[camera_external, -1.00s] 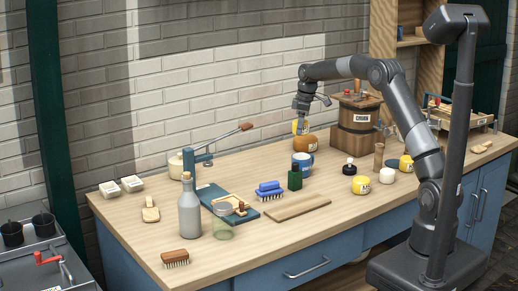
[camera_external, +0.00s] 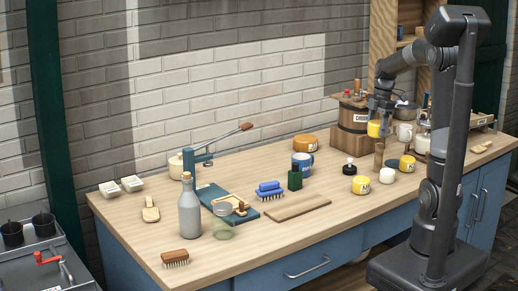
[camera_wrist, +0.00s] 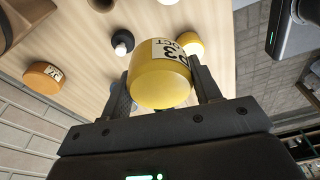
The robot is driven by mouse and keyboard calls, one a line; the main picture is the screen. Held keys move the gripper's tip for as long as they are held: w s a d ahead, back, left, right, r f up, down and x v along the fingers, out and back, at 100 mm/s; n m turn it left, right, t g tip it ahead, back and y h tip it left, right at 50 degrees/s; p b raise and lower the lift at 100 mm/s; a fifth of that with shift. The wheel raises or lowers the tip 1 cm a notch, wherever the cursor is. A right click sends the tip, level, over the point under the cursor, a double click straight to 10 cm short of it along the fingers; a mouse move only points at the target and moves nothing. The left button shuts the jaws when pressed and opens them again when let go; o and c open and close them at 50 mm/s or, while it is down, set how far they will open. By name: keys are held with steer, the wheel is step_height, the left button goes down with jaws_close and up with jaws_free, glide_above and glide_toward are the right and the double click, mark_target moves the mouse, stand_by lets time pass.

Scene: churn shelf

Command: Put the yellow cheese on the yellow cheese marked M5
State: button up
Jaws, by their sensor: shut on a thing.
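My gripper (camera_wrist: 168,92) is shut on a yellow cheese (camera_wrist: 160,78), a round block with a white label of dark print, only partly legible. In the external view the held cheese (camera_external: 374,129) hangs in the air in front of the wooden churn. One labelled yellow cheese (camera_external: 360,185) stands on the table near the black-knobbed stamp. Another yellow cheese (camera_external: 407,163) sits farther right, at a dark round plate. I cannot read M5 on either. In the wrist view a yellow cheese (camera_wrist: 189,42) shows partly behind the held one; I cannot tell which it is.
An orange cheese (camera_external: 305,143) stands near the wall, left of the churn (camera_external: 353,125). A white round piece (camera_external: 387,175) lies between the yellow cheeses. The table's front right is clear.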

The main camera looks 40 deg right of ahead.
steer(key=s+f+n, duration=0.1)
steer(key=s+n, duration=0.1)
steer(key=s, duration=0.8)
glide_above(360, 180)
steer(key=f, duration=0.5)
steer(key=d+f, duration=0.1)
steer(key=f, duration=0.1)
steer(key=shift+f, duration=0.15)
steer(key=shift+a+f, duration=0.1)
steer(key=shift+f, duration=1.9)
steer(key=shift+f, duration=0.1)
steer(key=o, duration=1.1)
